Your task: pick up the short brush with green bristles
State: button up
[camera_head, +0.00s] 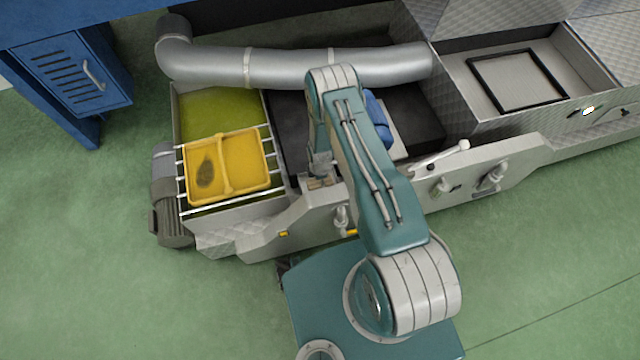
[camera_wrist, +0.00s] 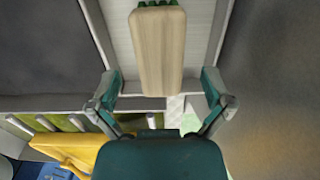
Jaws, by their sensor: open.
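The short brush (camera_wrist: 157,52) shows in the wrist view as a pale wooden block, with a strip of green bristles (camera_wrist: 157,3) at the top edge of the picture. It lies on a narrow light grey ledge. My gripper (camera_wrist: 163,90) is open, with one finger on each side of the brush's near end and visible gaps between. Whether the fingertips are level with the brush or above it, I cannot tell. In the head view my arm reaches down to the machine and the brush is not clearly made out.
A yellow tray (camera_head: 238,160) sits on white rails over a vat of green liquid (camera_head: 215,112), left of my arm. A large silver pipe (camera_head: 290,68) crosses behind my arm. A blue object (camera_head: 377,110) lies partly hidden by the arm. Green floor (camera_head: 560,240) is clear at right.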

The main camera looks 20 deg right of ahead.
notch_tip(320, 180, down, 2)
jog(key=shift+f, duration=0.1)
jog(key=c, duration=1.2)
jog(key=shift+c, duration=0.2)
notch_tip(320, 180, up, 10)
jog(key=shift+r, duration=0.1)
jog(key=shift+o, duration=1)
